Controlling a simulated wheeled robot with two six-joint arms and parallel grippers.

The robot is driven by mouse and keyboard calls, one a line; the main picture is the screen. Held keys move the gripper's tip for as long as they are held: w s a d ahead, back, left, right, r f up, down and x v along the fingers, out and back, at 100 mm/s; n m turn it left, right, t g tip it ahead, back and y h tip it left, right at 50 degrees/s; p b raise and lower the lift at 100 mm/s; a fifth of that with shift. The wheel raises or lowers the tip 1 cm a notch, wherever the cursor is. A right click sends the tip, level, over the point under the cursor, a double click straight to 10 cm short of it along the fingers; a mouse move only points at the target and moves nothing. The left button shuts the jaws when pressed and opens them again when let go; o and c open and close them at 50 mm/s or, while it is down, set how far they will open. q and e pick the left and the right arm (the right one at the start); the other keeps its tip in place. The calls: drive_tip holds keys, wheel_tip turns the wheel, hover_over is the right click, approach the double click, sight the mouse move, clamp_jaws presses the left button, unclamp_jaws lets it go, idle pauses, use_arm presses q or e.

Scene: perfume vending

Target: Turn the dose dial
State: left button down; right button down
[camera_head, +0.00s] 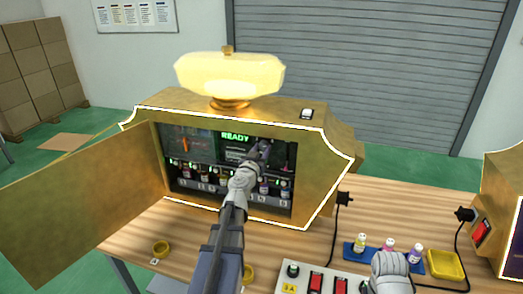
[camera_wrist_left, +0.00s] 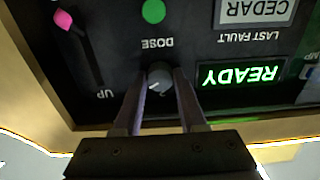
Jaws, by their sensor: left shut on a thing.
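The dose dial (camera_wrist_left: 158,77) is a small grey round knob with a pale pointer mark, under the upside-down word DOSE in the left wrist view. My left gripper (camera_wrist_left: 158,85) has one finger on each side of it and is shut on it. In the head view my left gripper (camera_head: 262,150) reaches into the open gold machine (camera_head: 325,165) to its dark panel, and the arm hides the dial. A grey rounded part of my right arm (camera_head: 391,268) shows at the bottom right; its fingertips cannot be made out.
A green READY display (camera_wrist_left: 240,75), a green button (camera_wrist_left: 153,11) and a pink-tipped lever (camera_wrist_left: 63,18) are near the dial. The gold door (camera_head: 90,215) stands open at left. Bottles (camera_head: 360,242) and a yellow tray (camera_head: 446,265) are at right on the wooden table.

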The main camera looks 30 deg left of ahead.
use_arm(q)
drive_tip(key=n, duration=1.8)
drive_tip(key=shift+r+n, duration=0.1)
drive_tip(key=shift+n, duration=2.8)
drive_tip(key=shift+d, duration=0.1)
drive_tip(key=shift+c, duration=2.3)
unclamp_jaws()
drive_tip(key=shift+s, duration=0.1)
